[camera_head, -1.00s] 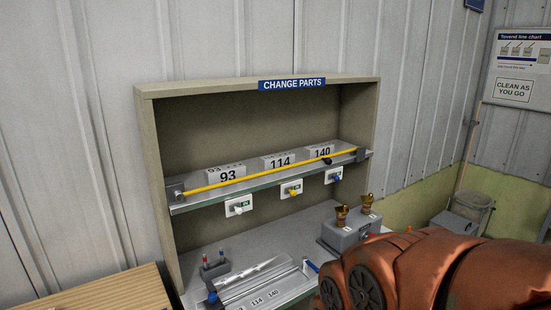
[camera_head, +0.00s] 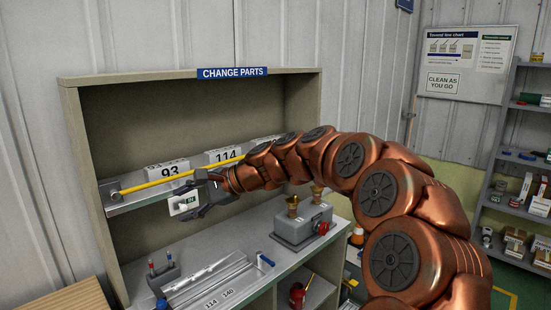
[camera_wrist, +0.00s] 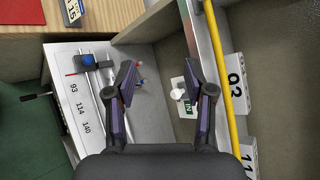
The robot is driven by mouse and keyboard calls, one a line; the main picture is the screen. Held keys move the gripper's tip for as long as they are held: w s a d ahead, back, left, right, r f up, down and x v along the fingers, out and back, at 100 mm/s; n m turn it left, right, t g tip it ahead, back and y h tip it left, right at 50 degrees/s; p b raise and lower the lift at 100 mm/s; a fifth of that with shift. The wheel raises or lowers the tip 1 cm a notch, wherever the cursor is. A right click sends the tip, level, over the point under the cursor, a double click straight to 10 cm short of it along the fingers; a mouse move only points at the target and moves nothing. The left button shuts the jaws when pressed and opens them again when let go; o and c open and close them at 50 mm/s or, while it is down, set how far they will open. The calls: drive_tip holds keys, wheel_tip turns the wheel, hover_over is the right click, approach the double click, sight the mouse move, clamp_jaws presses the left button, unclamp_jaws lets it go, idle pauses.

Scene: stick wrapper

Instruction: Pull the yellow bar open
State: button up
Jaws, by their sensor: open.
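The yellow bar (camera_head: 168,178) runs along the front of the shelf in the cabinet, in front of the number blocks. Its left end meets a grey bracket on the shelf; my arm hides its right part in the head view. In the wrist view the yellow bar (camera_wrist: 225,75) passes to the right of my gripper. My gripper (camera_head: 206,197) is open and empty, in front of the shelf and slightly below the bar. In the wrist view the open fingers (camera_wrist: 165,80) show a white knob plate (camera_wrist: 182,97) beyond and between them. I see no contact with the bar.
Number blocks 93 (camera_head: 168,170) and 114 (camera_head: 222,156) stand behind the bar. A stocked shelf rack (camera_head: 512,180) stands right.

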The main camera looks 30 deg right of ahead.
drive_tip(key=w+d+r+m+t+h+b, duration=0.1)
drive_tip(key=w+d+m+t, duration=0.3)
drive_tip(key=d, duration=0.4)
drive_tip(key=w+d+r+m+t+b, duration=0.1)
drive_tip(key=w+d+m, duration=0.2)
drive_tip(key=w+d, duration=0.4)
drive_tip(key=w+d+f+m+t+h, duration=0.15)
drive_tip(key=d+m+t+h, duration=0.55)
drive_tip(key=d, duration=1.6)
drive_tip(key=shift+w+a+m+g+y+p, duration=0.2)
drive_tip(key=shift+w+a+m+g+y, duration=0.15)
drive_tip(key=shift+w, duration=0.9)
drive_tip(key=shift+w+a+m+g+y+p, duration=0.25)
drive_tip(key=shift+w+a, duration=0.2)
drive_tip(key=shift+w, duration=0.75)
drive_tip(key=shift+w+a+m+g+y+p, duration=0.15)
drive_tip(key=shift+w+a+m+g+y, duration=0.2)
drive_tip(key=shift+w, duration=0.9)
clamp_jaws()
